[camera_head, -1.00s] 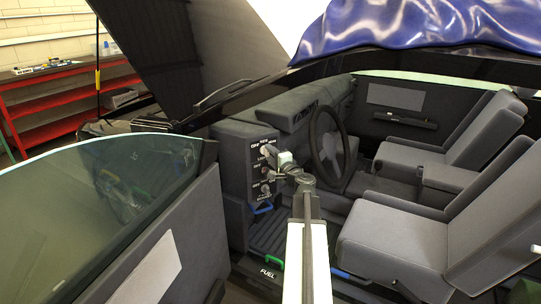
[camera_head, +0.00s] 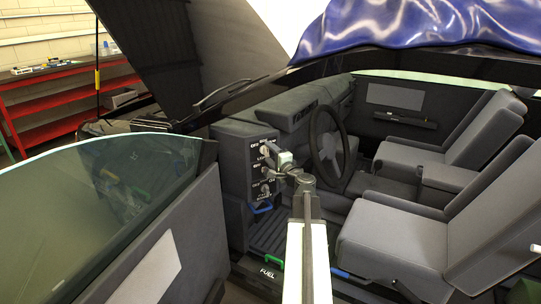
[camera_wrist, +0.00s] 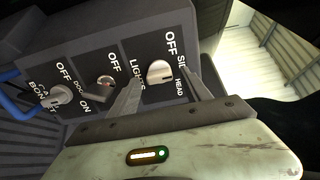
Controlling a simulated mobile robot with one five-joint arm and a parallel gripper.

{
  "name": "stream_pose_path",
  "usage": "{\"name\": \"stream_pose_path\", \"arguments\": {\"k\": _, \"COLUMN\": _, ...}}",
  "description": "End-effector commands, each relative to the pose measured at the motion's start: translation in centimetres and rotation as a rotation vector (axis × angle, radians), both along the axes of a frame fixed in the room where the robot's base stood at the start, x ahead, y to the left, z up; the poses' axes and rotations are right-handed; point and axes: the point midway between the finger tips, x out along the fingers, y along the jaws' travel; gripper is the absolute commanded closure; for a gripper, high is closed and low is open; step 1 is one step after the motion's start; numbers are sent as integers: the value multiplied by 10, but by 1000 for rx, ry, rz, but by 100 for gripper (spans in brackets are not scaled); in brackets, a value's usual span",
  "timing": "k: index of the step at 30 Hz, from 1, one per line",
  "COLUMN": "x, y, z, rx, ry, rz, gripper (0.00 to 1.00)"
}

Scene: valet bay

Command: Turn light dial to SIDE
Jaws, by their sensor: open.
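The light dial (camera_wrist: 160,72) is a pale round knob on the dark switch panel, with OFF, SIDE and HEAD lettered around it and LIGHTS beside it. My gripper (camera_wrist: 161,68) is open in the wrist view, with one finger on each side of this dial. I cannot tell whether either finger touches it. I cannot read for certain which word the dial points to. In the head view my gripper (camera_head: 278,157) is at the upper part of the switch panel (camera_head: 257,187) and partly covers it.
In the head view, the steering wheel (camera_head: 328,146) is right of my gripper and the open car door (camera_head: 185,255) is at left.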

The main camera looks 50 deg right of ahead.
Motion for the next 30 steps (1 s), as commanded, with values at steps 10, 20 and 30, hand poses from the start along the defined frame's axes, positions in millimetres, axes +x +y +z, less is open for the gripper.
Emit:
{"name": "stream_pose_path", "arguments": {"k": 10, "x": -53, "y": 19, "z": 0, "rx": 0, "ry": 0, "rz": -2, "gripper": 44}}
{"name": "stream_pose_path", "arguments": {"k": 20, "x": -73, "y": 24, "z": 0, "rx": 0, "ry": 0, "rz": 0, "gripper": 44}}
{"name": "stream_pose_path", "arguments": {"k": 30, "x": -73, "y": 24, "z": 0, "rx": 0, "ry": 0, "rz": 0, "gripper": 44}}
